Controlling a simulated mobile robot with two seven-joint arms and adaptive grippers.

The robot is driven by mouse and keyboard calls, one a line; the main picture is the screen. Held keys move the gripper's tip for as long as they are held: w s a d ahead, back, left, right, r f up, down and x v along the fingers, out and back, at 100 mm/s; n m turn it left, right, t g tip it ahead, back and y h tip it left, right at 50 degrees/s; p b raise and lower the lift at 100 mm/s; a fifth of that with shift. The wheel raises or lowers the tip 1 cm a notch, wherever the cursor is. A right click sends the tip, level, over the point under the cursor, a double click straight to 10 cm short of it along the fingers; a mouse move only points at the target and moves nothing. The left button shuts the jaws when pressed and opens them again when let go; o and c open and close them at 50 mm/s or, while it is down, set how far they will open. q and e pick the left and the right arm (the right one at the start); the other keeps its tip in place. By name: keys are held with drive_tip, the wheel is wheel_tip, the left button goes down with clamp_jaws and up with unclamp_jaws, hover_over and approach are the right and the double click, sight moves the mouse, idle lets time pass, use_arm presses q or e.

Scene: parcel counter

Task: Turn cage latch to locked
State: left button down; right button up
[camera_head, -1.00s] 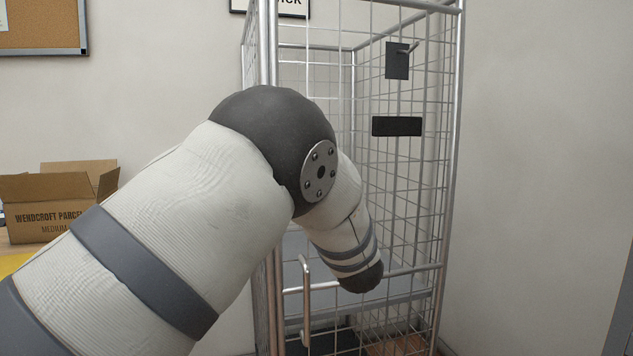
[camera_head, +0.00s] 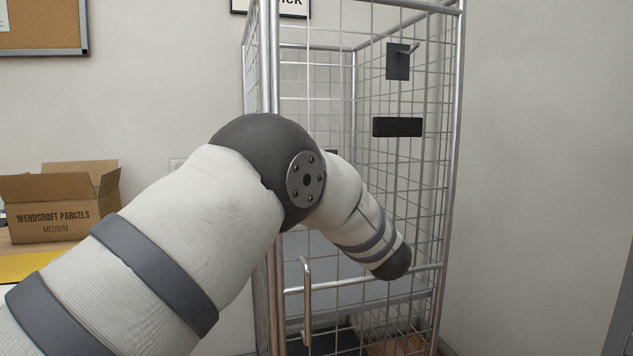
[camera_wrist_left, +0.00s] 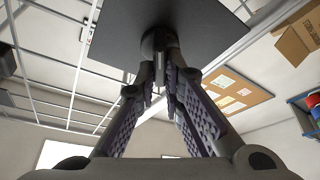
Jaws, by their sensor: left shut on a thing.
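The cage latch shows in the left wrist view as a flat dark plate (camera_wrist_left: 165,22) with a round dark hub (camera_wrist_left: 158,40) below it and a narrow grey lever (camera_wrist_left: 160,72) reaching down from the hub. My left gripper (camera_wrist_left: 160,85) is shut on this lever, one ridged finger on each side. The lever is mostly covered by the fingers, so its exact angle is hard to tell. In the head view my left arm crosses in front of the roll cage (camera_head: 458,110), and the left gripper is out of sight there. My right gripper is in neither view.
On the cage's mesh side are a dark plate with a peg (camera_head: 397,62) and a black rectangular plate (camera_head: 397,127). A metal handle (camera_head: 307,300) stands low on the front. An open cardboard box (camera_head: 52,222) sits at the left. The right wall is bare.

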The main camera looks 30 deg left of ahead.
use_arm(q)
drive_tip(key=n+g, duration=0.1)
drive_tip(key=n, duration=0.3)
drive_tip(key=n+g+h, duration=0.1)
drive_tip(key=n+g, duration=0.1)
drive_tip(key=n, duration=0.2)
drive_tip(key=n+g, duration=0.1)
drive_tip(key=n, duration=0.3)
drive_tip(key=shift+f+g+h+p, duration=0.2)
drive_tip(key=shift+g+h+p, duration=0.1)
drive_tip(key=shift+h+p, duration=0.1)
drive_tip(key=c, duration=1.7)
unclamp_jaws()
drive_tip(key=v, duration=1.2)
drive_tip(key=shift+f, duration=0.1)
